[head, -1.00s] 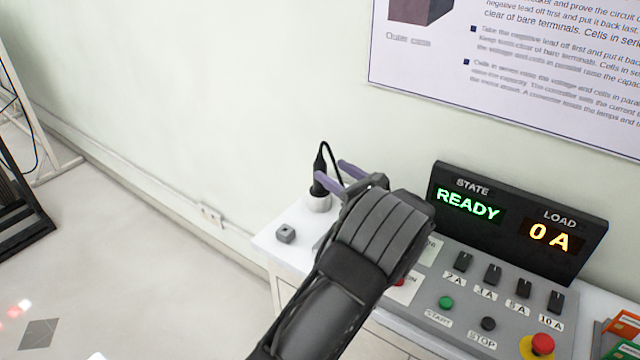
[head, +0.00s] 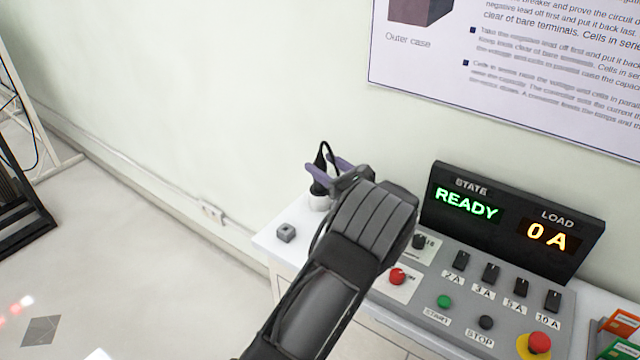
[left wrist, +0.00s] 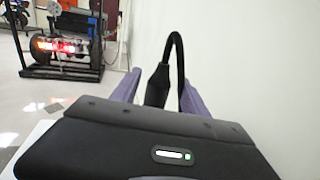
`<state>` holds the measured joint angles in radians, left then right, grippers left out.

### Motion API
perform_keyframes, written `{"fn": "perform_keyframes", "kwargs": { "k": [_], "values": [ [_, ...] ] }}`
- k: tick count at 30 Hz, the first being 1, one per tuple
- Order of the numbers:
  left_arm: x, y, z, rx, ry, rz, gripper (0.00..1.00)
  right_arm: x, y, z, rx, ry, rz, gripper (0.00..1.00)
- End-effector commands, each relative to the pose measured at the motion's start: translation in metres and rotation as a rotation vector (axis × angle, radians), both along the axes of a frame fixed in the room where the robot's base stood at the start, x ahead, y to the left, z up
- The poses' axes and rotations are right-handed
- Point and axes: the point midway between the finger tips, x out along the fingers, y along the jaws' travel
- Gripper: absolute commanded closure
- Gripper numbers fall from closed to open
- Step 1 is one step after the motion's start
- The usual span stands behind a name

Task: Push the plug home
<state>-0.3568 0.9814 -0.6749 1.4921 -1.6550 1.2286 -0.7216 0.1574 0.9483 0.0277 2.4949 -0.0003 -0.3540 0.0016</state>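The black plug (head: 321,186) with its looped black cable stands upright in a white round socket (head: 319,202) at the back left of the white bench top. How deep it sits cannot be told. My left gripper (head: 332,170) has its purple fingers on either side of the plug's upper part. In the left wrist view the plug (left wrist: 157,88) stands between the fingers with a gap on each side, so the gripper is open. The wrist housing hides the plug's lower end there. My right gripper is not in view.
A grey control panel (head: 462,318) with switches and buttons is right of my left arm. Its display (head: 513,222) reads READY and 0 A. A small grey block (head: 286,233) lies on the bench left of my arm. The wall is close behind the plug.

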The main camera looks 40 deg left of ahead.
Motion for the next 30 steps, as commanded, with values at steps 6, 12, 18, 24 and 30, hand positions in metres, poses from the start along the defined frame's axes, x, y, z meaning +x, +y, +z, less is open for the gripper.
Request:
{"fn": "perform_keyframes", "kwargs": {
  "k": [6, 12, 18, 24, 30],
  "values": [
    [0.0, 0.0, 0.0001, 0.0, 0.0, 0.0, 0.67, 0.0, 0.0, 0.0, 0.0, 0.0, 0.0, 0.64],
    [0.0, 0.0, 0.0, 0.0, 0.0, 0.0, 0.83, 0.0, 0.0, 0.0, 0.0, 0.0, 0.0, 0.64],
    [0.0, 0.0, 0.0001, 0.0, 0.0, 0.0, 0.99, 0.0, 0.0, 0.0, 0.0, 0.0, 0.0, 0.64],
    [0.0, 0.0, 0.0001, 0.0, 0.0, 0.0, 1.0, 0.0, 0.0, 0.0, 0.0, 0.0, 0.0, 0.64],
    [0.0001, 0.0, 0.0001, 0.0, 0.0, 0.0, 1.0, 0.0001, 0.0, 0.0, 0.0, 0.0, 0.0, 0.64]
  ]
}}
